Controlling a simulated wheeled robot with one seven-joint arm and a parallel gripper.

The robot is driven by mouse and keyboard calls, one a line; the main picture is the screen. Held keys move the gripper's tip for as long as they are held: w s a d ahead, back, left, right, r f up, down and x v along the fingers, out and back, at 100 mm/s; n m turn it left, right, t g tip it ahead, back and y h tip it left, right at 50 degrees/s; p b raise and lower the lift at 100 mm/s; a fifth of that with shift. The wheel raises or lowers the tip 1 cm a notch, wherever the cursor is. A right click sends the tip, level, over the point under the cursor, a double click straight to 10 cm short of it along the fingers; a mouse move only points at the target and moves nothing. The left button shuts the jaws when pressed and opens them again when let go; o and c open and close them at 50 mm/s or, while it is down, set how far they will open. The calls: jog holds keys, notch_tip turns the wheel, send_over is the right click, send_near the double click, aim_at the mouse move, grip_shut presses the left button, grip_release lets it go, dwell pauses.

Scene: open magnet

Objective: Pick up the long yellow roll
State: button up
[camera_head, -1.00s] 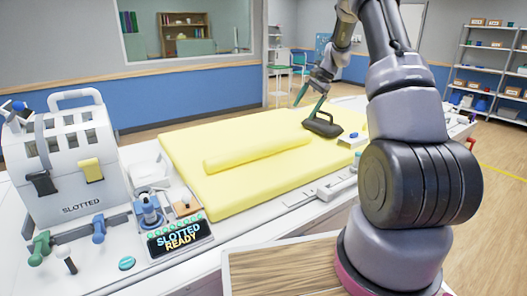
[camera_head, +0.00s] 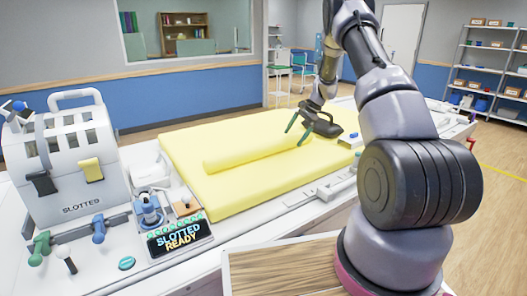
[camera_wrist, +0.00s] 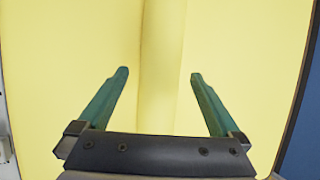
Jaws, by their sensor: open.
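The long yellow roll (camera_head: 250,152) lies on the flat yellow pad (camera_head: 210,199), running from left to upper right in the head view. In the wrist view the roll (camera_wrist: 161,60) runs up the picture between my two green fingers. My gripper (camera_head: 297,135) is open and empty above the right end of the roll. In the wrist view the fingertips of my gripper (camera_wrist: 159,74) stand apart on either side of the roll, with the left finger farther from it. I cannot tell the exact height of the fingertips above the pad.
A white slotted unit (camera_head: 68,150) and a display reading "SLOTTED READY" (camera_head: 178,238) stand at the left. The pad around the roll is clear.

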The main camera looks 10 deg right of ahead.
jog(key=shift+x, duration=0.95)
jog(key=shift+r, duration=0.15)
grip_shut()
